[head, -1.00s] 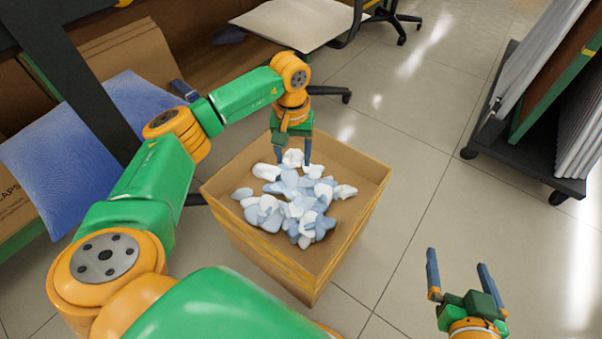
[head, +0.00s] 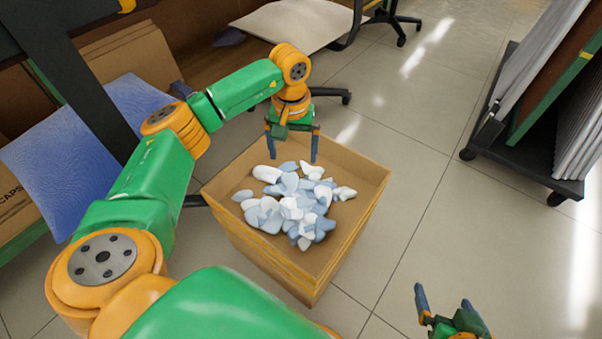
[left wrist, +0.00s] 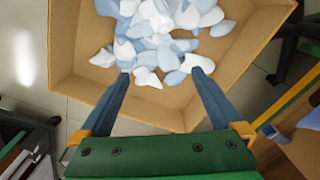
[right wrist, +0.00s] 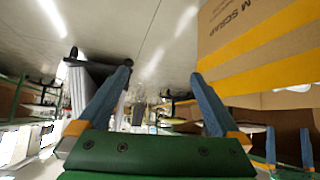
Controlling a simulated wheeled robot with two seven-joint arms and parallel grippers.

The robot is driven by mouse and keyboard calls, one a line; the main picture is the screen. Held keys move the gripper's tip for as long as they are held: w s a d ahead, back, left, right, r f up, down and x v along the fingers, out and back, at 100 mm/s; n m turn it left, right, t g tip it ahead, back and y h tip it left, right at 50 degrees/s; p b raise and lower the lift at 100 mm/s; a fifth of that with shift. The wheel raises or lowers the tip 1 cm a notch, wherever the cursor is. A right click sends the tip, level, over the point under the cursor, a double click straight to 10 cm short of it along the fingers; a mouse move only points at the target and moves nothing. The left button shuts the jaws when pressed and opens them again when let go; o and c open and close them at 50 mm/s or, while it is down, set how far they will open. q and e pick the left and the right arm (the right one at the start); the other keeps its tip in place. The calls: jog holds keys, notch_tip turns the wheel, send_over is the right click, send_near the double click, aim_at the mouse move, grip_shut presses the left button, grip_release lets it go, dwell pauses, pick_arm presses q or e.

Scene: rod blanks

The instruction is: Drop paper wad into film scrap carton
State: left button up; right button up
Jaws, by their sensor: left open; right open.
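The film scrap carton (head: 345,240) is an open brown box on the floor with yellow bands. It holds a heap of white and pale blue crumpled pieces (head: 290,205); I cannot tell which one is the paper wad. My left gripper (head: 294,157) is open and empty over the far side of the carton, its fingertips above the heap. In the left wrist view the open fingers (left wrist: 163,72) point at the heap. My right gripper (head: 445,298) is open and empty at the lower right, apart from the carton. The carton's printed side (right wrist: 260,45) shows in the right wrist view.
A dark cart with upright panels (head: 540,110) stands at the right. A blue padded sheet (head: 80,150) and cardboard lie at the left. A wheeled chair base (head: 400,20) is at the back. Floor between carton and cart is clear.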

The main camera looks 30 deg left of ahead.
pick_arm(q)
notch_tip(320, 180, up, 5)
jog(key=shift+f+p, duration=0.15)
jog(key=shift+p, duration=0.6)
pick_arm(e)
jog(key=s+d+f+g+h, duration=0.1)
jog(key=s+d+f+g, duration=0.1)
jog(key=s+f+g, duration=0.3)
jog(key=s, duration=0.4)
jog(key=shift+d+f+g, duration=0.2)
jog(key=shift+f+g, duration=0.1)
